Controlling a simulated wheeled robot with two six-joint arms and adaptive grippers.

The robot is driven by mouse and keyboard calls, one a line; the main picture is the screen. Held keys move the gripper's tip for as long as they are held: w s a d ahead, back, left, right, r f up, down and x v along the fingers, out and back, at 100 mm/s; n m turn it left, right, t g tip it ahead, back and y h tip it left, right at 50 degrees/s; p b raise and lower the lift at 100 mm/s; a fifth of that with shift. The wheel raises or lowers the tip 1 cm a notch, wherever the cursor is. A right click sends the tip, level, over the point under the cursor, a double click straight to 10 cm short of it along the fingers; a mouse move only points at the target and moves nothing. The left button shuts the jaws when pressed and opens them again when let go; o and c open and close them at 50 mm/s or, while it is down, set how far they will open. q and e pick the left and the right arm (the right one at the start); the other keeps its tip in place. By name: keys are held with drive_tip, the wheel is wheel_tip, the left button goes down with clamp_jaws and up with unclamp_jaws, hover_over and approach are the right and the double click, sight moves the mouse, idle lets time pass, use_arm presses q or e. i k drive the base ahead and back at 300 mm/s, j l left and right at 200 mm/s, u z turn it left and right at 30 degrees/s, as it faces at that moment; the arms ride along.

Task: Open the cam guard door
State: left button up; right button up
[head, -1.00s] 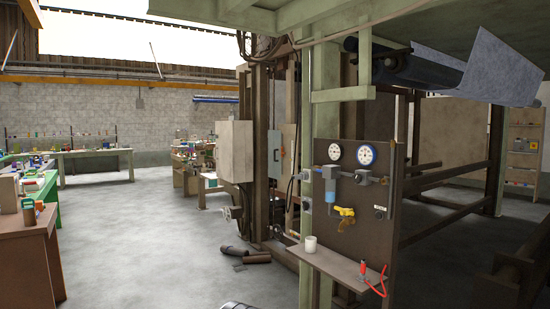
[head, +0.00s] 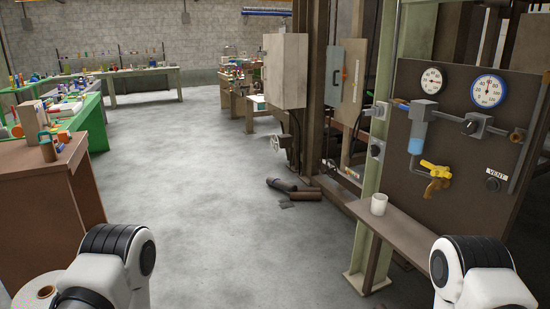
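I cannot tell for sure which part is the cam guard door. A pale closed box (head: 285,70) is mounted on the brown machine frame at upper centre. A grey panel (head: 347,75) with a dark handle and a small orange mark is to its right and looks closed. A handwheel (head: 283,147) sits low on the frame, below the pale box. My two arms show only as white and black links at the lower left and lower right. Both grippers are out of view.
A gauge board (head: 458,140) with a yellow valve stands at right, above a shelf (head: 405,232) holding a white cup (head: 379,204). Dark pipe pieces (head: 290,187) lie on the floor by the frame. A brown bench (head: 40,190) stands left. The middle floor is clear.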

sight(335, 54)
drive_tip(key=i+j+u, duration=0.3)
drive_tip(key=i, duration=1.05)
drive_tip(key=i+j+u, duration=0.1)
drive_tip(key=i+u, duration=0.15)
drive_tip(key=i, duration=1.15)
